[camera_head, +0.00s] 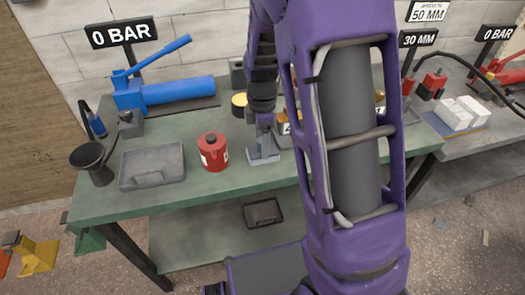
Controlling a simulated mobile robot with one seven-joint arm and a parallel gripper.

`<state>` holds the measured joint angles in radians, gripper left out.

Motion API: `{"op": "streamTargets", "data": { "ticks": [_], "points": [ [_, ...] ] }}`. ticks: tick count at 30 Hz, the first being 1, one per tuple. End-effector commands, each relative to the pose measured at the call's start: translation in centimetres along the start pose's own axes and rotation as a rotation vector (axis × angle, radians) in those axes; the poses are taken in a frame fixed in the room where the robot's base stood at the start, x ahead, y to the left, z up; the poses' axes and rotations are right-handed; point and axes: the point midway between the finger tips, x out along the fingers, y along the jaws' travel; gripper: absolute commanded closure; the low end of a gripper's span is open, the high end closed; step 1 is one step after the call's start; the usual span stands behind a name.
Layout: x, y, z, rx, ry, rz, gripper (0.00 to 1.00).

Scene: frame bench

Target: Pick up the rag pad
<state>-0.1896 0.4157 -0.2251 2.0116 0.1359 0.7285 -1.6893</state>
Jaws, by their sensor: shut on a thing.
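The rag pad (263,156) looks like a small grey-blue folded piece on the green bench, right of the red can. My purple gripper (264,134) points down at it from above and is shut on its upper part. The fingers are small here, and my arm hides the bench to the right of the pad. I cannot tell whether the pad's underside touches the bench top.
A blue hand pump (165,92) lies behind. A dark tray (263,212) lies on the lower shelf.

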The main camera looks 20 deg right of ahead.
Motion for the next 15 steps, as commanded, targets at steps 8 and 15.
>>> {"op": "streamTargets", "data": {
  "ticks": [8, 15],
  "points": [
    [-0.6, 0.1, 0.0, 0.000, 0.000, 0.002, 0.92],
    [-5.1, 0.1, 0.0, -0.001, 0.001, 0.007, 0.92]
  ]
}}
